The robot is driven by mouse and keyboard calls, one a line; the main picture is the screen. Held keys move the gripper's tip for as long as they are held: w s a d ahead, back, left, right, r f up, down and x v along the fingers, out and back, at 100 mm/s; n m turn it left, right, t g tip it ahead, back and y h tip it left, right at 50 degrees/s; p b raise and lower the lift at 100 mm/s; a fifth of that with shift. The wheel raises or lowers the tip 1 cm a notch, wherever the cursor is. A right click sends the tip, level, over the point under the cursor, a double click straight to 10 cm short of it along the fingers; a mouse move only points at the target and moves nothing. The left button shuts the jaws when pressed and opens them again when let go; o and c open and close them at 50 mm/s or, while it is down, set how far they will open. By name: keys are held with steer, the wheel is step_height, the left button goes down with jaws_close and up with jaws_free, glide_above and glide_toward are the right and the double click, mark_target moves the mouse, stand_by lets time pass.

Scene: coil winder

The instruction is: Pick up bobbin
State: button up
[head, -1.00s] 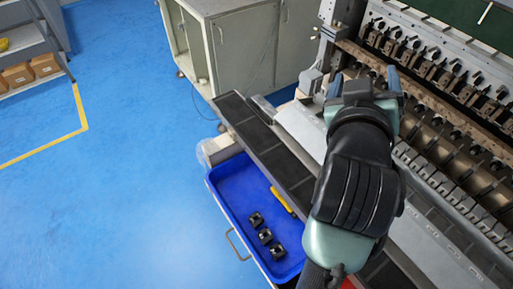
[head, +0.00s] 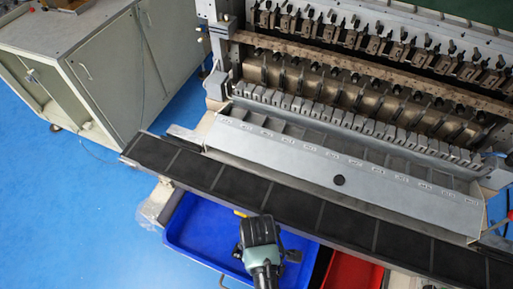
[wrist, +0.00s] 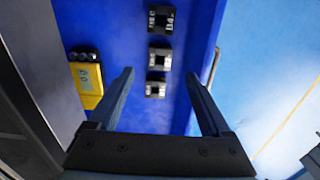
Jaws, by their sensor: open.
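Three black bobbins lie in a row in the blue tray, seen in the wrist view: a far one (wrist: 160,20), a middle one (wrist: 159,59) and a near one (wrist: 155,87). The blue tray (head: 195,232) sits below the machine's front ledge in the head view. My gripper (wrist: 159,73) is open and empty above the tray. In the wrist view the near bobbin appears between its two fingers, with no contact visible. In the head view my arm end covers part of the tray, and I cannot make out the bobbins clearly there.
A yellow device (wrist: 87,80) lies in the tray left of the bobbins. A red tray (head: 352,270) stands right of the blue one. The black-topped ledge (head: 290,208) of the winder overhangs the trays. A grey cabinet (head: 115,75) stands at left.

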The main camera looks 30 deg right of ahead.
steer(key=shift+w+d+f, duration=0.1)
steer(key=shift+f, duration=1.25)
steer(key=f, duration=0.4)
steer(key=shift+s, duration=0.2)
jaws_close()
